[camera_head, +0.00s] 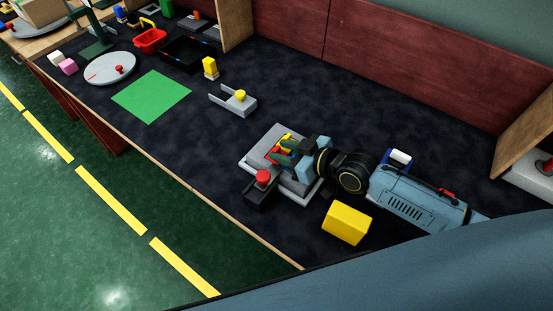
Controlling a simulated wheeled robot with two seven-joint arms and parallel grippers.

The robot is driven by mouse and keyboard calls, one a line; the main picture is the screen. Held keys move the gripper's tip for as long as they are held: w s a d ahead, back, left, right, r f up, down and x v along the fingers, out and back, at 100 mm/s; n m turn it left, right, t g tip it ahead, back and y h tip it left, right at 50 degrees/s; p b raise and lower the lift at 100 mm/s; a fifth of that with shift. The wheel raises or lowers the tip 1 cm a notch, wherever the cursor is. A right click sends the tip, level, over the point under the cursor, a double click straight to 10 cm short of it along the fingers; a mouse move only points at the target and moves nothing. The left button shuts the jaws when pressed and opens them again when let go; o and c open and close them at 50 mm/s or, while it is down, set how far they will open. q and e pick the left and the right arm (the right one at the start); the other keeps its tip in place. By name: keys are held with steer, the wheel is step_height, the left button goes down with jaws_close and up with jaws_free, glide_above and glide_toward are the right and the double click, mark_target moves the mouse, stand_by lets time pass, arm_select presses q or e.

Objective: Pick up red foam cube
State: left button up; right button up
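My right gripper (286,152) reaches in from the right, low over a grey square stand (256,148). Its fingertips are apart, with small red and yellow pieces at and between them. A small red piece (275,152) shows at the tips and may be the red foam cube; the fingers partly hide it. I cannot tell whether the fingers touch it. My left gripper is not in view.
A dark box with a red button (263,176) stands just in front of the stand. A yellow block (346,222) lies nearer. A grey bracket with a yellow knob (238,97), a green mat (151,96) and a red basket (150,40) are farther left.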

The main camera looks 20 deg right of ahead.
steer(key=shift+w+a+f, duration=0.2)
steer(key=shift+w+a, duration=0.1)
steer(key=shift+w, duration=0.05)
jaws_close()
